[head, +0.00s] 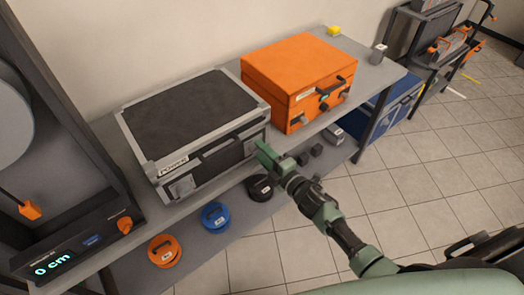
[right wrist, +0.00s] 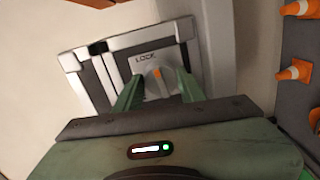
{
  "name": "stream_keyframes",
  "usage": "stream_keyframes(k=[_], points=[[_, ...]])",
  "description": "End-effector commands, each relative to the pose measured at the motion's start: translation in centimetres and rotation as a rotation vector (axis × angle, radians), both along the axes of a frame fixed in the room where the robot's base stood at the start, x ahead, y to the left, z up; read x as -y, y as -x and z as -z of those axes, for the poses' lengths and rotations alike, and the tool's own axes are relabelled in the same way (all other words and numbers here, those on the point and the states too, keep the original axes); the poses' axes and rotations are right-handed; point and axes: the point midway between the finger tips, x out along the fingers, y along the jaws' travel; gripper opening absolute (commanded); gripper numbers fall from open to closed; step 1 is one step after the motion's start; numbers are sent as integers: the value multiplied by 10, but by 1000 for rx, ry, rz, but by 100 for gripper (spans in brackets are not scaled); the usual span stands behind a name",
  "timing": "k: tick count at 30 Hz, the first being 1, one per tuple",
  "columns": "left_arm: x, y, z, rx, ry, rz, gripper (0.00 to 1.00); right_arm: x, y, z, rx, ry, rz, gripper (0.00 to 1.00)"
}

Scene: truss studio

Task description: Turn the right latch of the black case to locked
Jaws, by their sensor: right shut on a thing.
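The black case (head: 190,112) with silver edges lies closed on the shelf, its front toward me. Its left latch (head: 182,187) shows on the front. My right gripper (head: 264,152) is at the right end of that front and covers the right latch in the head view. In the right wrist view the right latch's plate (right wrist: 140,64) reads "LOCK" and has an orange mark (right wrist: 157,72). My right gripper (right wrist: 158,84) has one green finger on each side of the latch's turning part and is shut on it. How far it is turned is hard to tell. My left gripper is not in view.
An orange case (head: 292,78) stands right of the black case. A device (head: 70,250) reading "0 cm" stands at the left. Orange, blue and black round weights (head: 216,216) lie on the lower shelf. Open tiled floor (head: 420,170) is at the right.

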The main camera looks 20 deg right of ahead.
Motion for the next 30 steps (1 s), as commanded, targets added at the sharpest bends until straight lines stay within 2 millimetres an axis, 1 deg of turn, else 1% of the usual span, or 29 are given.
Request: stream_keyframes(k=[9, 25, 26, 27, 28, 30], points=[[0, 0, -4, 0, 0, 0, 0, 2, 0, 0, -40, -107, 2, 0], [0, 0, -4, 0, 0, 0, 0, 1, 0, 1, -48, -128, 2, 0], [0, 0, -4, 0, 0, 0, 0, 1, 0, 1, -48, -128, 2, 45], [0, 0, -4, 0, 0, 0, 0, 1, 0, 1, -48, -128, 2, 56], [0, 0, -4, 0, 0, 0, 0, 1, 0, 1, -48, -128, 2, 61], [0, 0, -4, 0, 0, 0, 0, 1, 0, 1, -47, -127, 1, 61]])
